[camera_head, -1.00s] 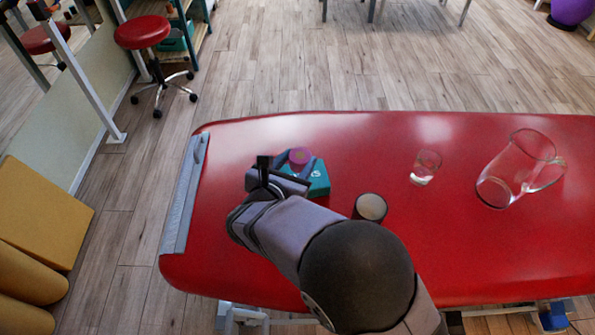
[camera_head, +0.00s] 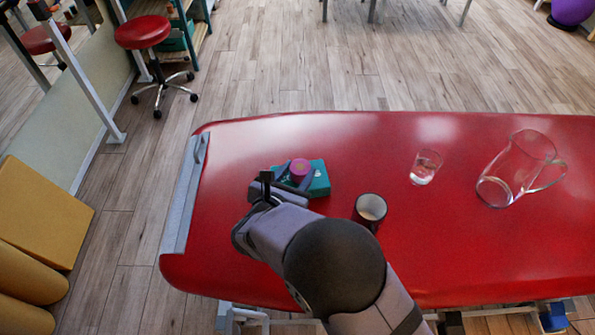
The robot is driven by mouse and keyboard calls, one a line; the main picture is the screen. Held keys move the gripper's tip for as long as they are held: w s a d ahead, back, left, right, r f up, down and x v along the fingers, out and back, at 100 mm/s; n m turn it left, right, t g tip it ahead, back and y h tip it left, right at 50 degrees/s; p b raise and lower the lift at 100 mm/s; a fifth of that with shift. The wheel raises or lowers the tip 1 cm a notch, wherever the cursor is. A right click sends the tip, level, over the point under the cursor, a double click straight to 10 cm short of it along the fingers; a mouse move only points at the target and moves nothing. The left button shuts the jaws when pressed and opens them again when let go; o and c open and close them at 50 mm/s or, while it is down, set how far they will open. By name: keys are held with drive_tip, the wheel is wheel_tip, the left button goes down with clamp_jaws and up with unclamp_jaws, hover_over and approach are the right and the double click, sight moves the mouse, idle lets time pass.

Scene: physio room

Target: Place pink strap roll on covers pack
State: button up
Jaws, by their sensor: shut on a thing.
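The pink strap roll (camera_head: 300,167) is between the fingertips of my gripper (camera_head: 294,175), which is shut on it. The teal covers pack (camera_head: 320,182) lies on the red treatment table (camera_head: 270,260). The roll appears over the pack's upper middle part. I cannot tell whether it touches the pack's top or is held just above it. My gripper and wrist hide the left and near parts of the pack.
A dark mug with pale contents (camera_head: 370,209) stands close to the right of my arm. The table's far left is clear.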

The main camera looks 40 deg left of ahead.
drive_tip(key=o, duration=1)
drive_tip(key=shift+f, duration=0.15)
drive_tip(key=shift+r, duration=0.25)
drive_tip(key=b+v, duration=0.1)
drive_tip(key=v, duration=1.1)
